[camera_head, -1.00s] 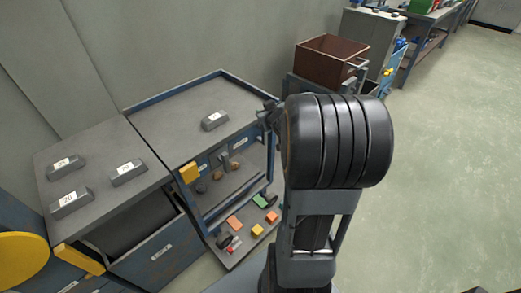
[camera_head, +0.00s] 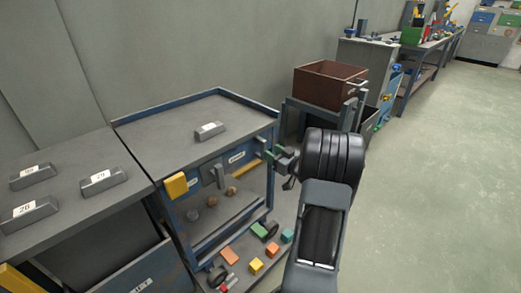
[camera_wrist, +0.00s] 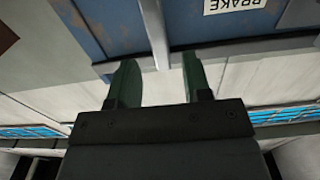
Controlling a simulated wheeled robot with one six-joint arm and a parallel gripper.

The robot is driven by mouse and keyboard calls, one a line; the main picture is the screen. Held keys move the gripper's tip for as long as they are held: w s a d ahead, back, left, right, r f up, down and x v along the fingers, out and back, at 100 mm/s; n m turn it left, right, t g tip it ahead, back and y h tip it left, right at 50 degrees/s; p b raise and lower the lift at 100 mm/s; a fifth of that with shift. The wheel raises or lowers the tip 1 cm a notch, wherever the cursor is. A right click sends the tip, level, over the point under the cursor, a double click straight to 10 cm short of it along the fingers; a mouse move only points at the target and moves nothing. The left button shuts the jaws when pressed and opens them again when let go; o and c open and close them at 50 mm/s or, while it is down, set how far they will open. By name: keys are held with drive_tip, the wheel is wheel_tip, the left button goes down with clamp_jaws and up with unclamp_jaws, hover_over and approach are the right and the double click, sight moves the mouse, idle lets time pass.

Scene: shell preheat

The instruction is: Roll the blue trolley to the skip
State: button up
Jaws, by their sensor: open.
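The blue trolley (camera_head: 215,229) stands against the wall, with a grey top, a blue frame and an open lower shelf. A grey weight lies on its top. The open brown bin (camera_head: 330,87), which looks like the skip, sits on a blue stand behind and to the right. My gripper (camera_head: 274,157) is at the right end of the trolley's front, near its upper panel. In the wrist view my gripper (camera_wrist: 158,84) has its green fingers apart with nothing between the tips. A grey bar (camera_wrist: 154,30) on a blue panel lies just beyond them, beside a BRAKE label (camera_wrist: 236,5).
A grey cabinet (camera_head: 40,215) with several weights and an open drawer adjoins the trolley's left. Several coloured blocks (camera_head: 256,265) lie on the trolley's low shelf. A grey cabinet (camera_head: 372,62) and workbench (camera_head: 432,50) stand at the back. The floor (camera_head: 440,200) at right is clear.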

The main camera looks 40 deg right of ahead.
sight(260, 154)
drive_tip(key=w, duration=0.2)
drive_tip(key=w+b, duration=0.1)
drive_tip(key=w, duration=0.1)
drive_tip(key=w+a, duration=0.1)
drive_tip(key=w, duration=0.1)
drive_tip(key=shift+w+a+b, duration=0.1)
drive_tip(key=shift+w+b, duration=0.2)
drive_tip(key=shift+w, duration=0.1)
drive_tip(key=shift+c, duration=0.2)
clamp_jaws()
